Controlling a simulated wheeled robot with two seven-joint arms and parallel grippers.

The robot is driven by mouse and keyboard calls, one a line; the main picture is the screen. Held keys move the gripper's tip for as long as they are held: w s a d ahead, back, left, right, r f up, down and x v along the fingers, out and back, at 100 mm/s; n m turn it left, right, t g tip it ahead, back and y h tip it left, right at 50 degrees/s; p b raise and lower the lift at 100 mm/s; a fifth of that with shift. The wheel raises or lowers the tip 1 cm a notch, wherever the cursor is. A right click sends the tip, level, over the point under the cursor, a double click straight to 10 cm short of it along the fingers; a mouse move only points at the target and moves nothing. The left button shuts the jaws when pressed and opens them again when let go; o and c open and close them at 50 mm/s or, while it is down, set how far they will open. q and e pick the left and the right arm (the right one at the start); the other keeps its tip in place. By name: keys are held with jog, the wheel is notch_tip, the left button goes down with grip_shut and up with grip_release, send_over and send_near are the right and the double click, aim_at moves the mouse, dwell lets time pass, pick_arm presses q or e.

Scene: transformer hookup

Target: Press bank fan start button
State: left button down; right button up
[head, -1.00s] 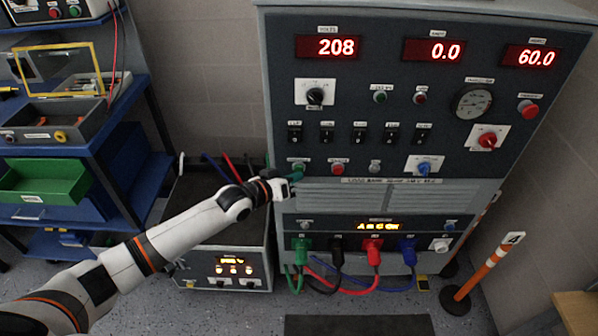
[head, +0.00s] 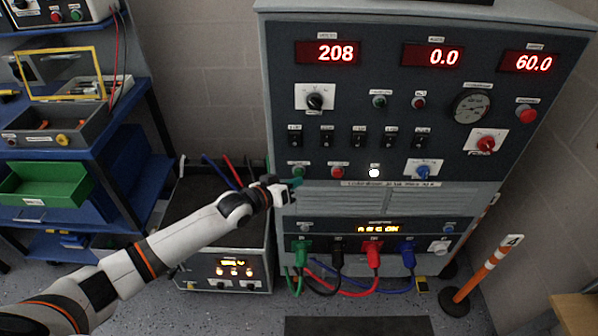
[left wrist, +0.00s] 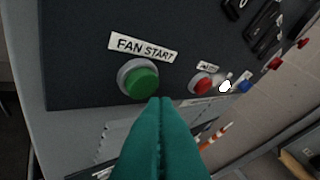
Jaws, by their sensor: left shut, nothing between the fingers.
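The green fan start button (head: 298,171) is on the lower left of the load bank's dark panel. It shows large in the left wrist view (left wrist: 138,82) under a "FAN START" label (left wrist: 143,47). My left gripper (head: 298,183) is shut and empty, its teal fingertips just below the button. In the left wrist view the fingertips (left wrist: 160,101) are below and right of the button, apart from it in the picture. A small lamp (head: 374,172) right of the red button (head: 337,172) glows white. My right gripper is not in view.
A blue selector knob (head: 423,173) and a row of black switches (head: 358,138) share the panel. Colored cables plug in below. A grey unit (head: 225,262) stands under my left arm. An orange-white post (head: 480,270) stands at the right.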

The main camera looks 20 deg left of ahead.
pick_arm(q)
jog(key=shift+s, duration=0.25)
jog(key=shift+d, duration=0.1)
jog(key=s+d+p, duration=0.1)
jog(key=s+p, duration=0.4)
jog(key=shift+s+d, duration=0.3)
jog(key=shift+s, duration=0.1)
dwell(0.6)
